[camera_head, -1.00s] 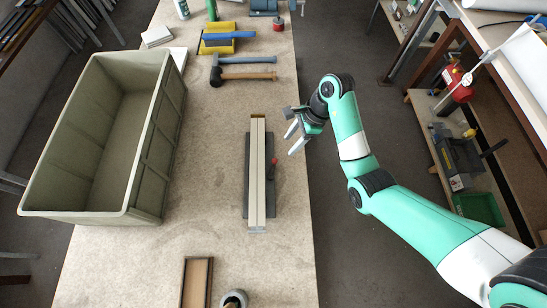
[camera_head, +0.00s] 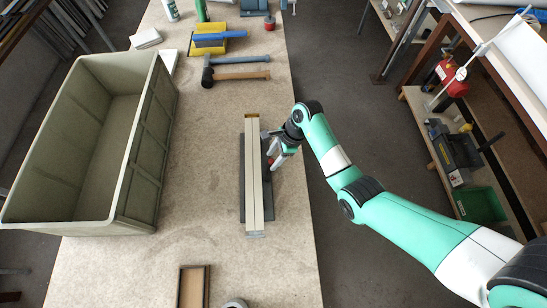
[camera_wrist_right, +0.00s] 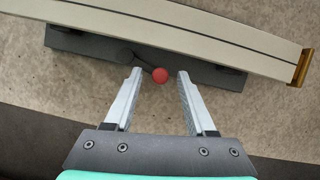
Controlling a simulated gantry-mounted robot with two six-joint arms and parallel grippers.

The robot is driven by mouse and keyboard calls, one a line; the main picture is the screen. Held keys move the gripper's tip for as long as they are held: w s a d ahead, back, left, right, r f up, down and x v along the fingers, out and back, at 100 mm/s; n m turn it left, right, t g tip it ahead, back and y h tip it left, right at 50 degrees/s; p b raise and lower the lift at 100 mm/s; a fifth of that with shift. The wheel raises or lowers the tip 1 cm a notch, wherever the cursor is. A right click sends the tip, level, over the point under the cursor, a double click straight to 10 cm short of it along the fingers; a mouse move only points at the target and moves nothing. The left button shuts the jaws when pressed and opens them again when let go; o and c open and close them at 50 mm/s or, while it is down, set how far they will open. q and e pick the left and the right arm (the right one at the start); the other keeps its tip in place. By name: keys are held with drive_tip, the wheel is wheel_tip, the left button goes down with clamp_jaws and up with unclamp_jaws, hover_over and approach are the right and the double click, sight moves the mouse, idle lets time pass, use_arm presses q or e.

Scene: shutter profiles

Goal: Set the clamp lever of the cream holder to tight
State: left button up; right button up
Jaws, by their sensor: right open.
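The holder (camera_head: 254,190) has a long cream profile with a dark seam, on a dark base plate (camera_head: 242,205), with a brass-coloured piece at its far end. It also shows in the right wrist view (camera_wrist_right: 200,38). Its clamp lever (camera_wrist_right: 160,75) has a red ball knob and a dark arm running back to a pivot on the base plate. My right gripper (camera_head: 275,160) is over the right side of the holder. In the right wrist view its open fingers (camera_wrist_right: 160,77) stand on either side of the red knob, with gaps showing. My left gripper is not in view.
A large olive crate (camera_head: 147,190) stands on the left of the workbench (camera_head: 200,215). Hammers (camera_head: 238,75) and a blue-and-yellow item (camera_head: 208,46) lie toward the back. A small wooden tray (camera_head: 205,290) is at the front. The bench between crate and holder is clear.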

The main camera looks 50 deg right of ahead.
clamp_jaws()
drive_tip(key=shift+w, duration=0.1)
drive_tip(key=shift+w+a+n+g+y, duration=0.15)
drive_tip(key=shift+w+n+g, duration=0.1)
drive_tip(key=shift+n, duration=0.35)
drive_tip(key=shift+w+a+n+g+y, duration=0.1)
drive_tip(key=shift+w+n+g+y, duration=0.1)
drive_tip(key=shift+n, duration=0.4)
unclamp_jaws()
drive_tip(key=shift+r, duration=0.1)
